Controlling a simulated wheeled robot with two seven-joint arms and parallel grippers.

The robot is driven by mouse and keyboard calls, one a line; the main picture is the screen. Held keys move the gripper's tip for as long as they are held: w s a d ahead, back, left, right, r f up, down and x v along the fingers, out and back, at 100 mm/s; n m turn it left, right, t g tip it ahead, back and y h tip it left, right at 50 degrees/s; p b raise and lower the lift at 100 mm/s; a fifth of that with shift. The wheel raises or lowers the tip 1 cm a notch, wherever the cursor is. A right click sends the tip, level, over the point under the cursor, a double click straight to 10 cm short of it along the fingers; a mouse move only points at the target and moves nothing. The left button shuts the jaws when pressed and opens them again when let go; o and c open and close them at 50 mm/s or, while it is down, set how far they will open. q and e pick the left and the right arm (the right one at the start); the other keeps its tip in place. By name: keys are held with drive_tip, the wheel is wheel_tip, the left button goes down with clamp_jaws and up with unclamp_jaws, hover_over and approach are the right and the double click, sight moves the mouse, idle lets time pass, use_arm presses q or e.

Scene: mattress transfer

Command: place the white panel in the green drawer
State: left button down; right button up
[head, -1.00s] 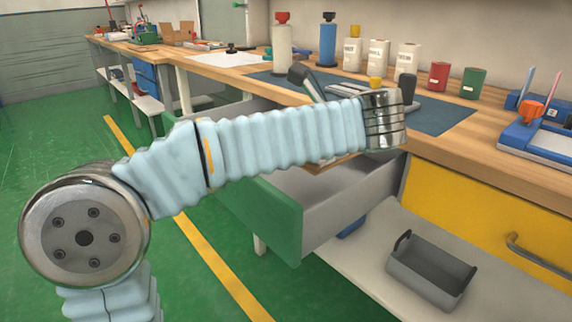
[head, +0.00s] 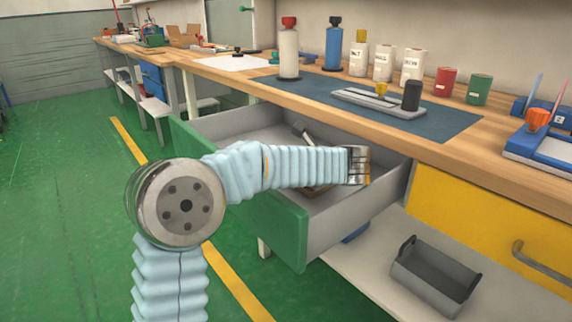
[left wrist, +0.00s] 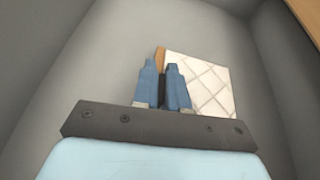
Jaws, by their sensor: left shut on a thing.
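The green drawer (head: 280,225) is pulled open below the bench, with grey walls and a green front. My left arm reaches over the front into it. My left gripper (left wrist: 162,88) shows in the left wrist view, shut on the white panel (left wrist: 208,88), which has a quilted white face and a brown edge. Grey drawer walls surround them there. In the head view my arm hides the fingers and most of the panel; a brown edge (head: 318,190) shows just below the arm, inside the drawer outline. I cannot tell whether the panel touches the drawer floor. My right gripper is not in view.
The wooden bench top (head: 455,142) lies above the drawer, with a dark mat (head: 330,92), bottles and jars. A yellow drawer front (head: 470,220) is to the right. A grey bin (head: 435,275) stands on the lower shelf. The green floor at left is open.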

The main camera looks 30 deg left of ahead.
use_arm(q)
drive_tip(key=shift+f+b, duration=0.15)
drive_tip(key=shift+b, duration=0.15)
drive_tip(key=c, duration=1.2)
unclamp_jaws()
drive_tip(key=shift+o, duration=0.2)
drive_tip(key=shift+r+p, duration=0.3)
drive_tip(key=shift+p, duration=0.05)
drive_tip(key=v, duration=0.7)
drive_tip(key=shift+s+d, duration=0.1)
drive_tip(key=shift+d, duration=0.1)
